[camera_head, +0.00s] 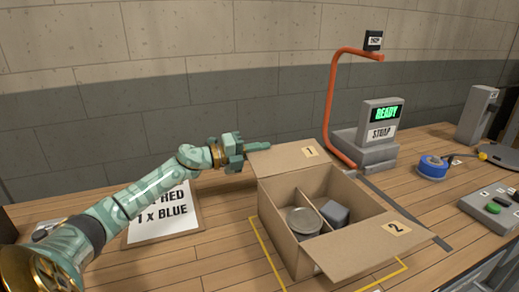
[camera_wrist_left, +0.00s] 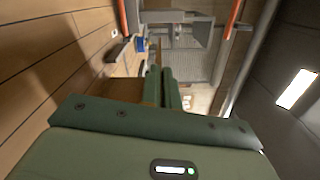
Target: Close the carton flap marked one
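An open brown carton (camera_head: 279,222) stands on the wooden table. Its flap marked 1 (camera_head: 280,160) is folded outward at the far side, and its flap marked 2 (camera_head: 370,248) sticks out at the near right. My left gripper (camera_head: 262,146) is at the far left edge of flap 1, with its fingers pointing right. Whether they touch the flap is unclear. In the left wrist view the green fingers (camera_wrist_left: 170,90) lie close together, with no object visible between them. The right gripper is not in view.
The carton holds a round grey tin (camera_head: 304,220) and a grey block (camera_head: 334,213), parted by a divider. An order sheet (camera_head: 165,222) lies left of the carton. A display unit (camera_head: 378,133) and orange post (camera_head: 330,105) stand behind. Blue tape (camera_head: 432,167) lies right.

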